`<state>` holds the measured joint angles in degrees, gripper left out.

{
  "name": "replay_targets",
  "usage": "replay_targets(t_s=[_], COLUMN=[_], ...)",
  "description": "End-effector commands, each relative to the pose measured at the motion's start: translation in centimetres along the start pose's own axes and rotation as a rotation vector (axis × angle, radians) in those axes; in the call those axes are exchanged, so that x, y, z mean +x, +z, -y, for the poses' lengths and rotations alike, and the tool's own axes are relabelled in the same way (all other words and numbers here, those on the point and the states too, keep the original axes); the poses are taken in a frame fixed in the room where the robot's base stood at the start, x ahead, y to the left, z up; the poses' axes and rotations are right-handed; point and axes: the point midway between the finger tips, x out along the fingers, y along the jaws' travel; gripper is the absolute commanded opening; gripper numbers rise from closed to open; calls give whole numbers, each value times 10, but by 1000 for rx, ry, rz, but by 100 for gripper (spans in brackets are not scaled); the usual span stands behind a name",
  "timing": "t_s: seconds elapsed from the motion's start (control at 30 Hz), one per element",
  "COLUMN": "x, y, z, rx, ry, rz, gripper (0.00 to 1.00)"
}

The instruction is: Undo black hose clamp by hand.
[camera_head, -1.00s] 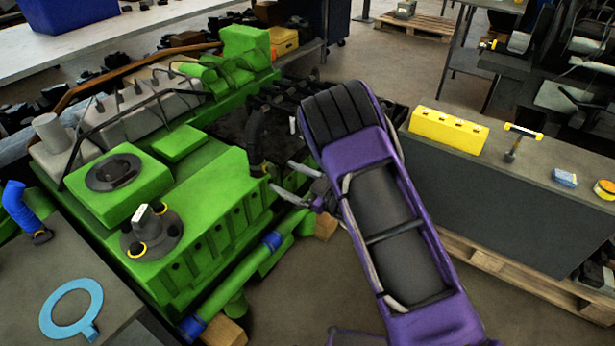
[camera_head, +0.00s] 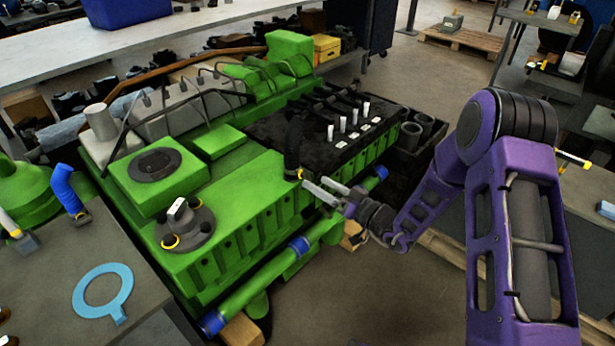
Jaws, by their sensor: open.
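A black hose (camera_head: 293,148) stands upright at the right edge of the green engine block (camera_head: 235,195). A small yellowish clamp (camera_head: 299,174) shows at the hose's lower end. My gripper (camera_head: 313,184) is open, its two pale fingers pointing left at the clamp from the right. The fingertips are very close to the clamp; I cannot tell whether they touch it. Nothing shows between the fingers.
A dark tray-like deck with several white-topped injectors (camera_head: 355,118) lies behind the hose. A green pipe with blue ends (camera_head: 265,268) runs along the engine's front. A bench with a light blue ring (camera_head: 103,292) is at lower left. Bare floor lies at lower middle.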

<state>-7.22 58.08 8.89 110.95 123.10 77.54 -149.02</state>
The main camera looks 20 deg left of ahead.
Motion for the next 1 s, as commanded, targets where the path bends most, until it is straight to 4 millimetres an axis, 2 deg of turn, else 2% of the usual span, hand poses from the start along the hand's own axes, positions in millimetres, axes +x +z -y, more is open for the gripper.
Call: replay_targets(t_s=[0.37, 0.5, 1.0], x=[-1, 0, -1], y=[0, -8, -3], z=[-1, 4, 1], rx=[534, 737, 1470], ry=[2, 1, 2], rz=[-1, 0, -1], gripper=[85, 85, 85])
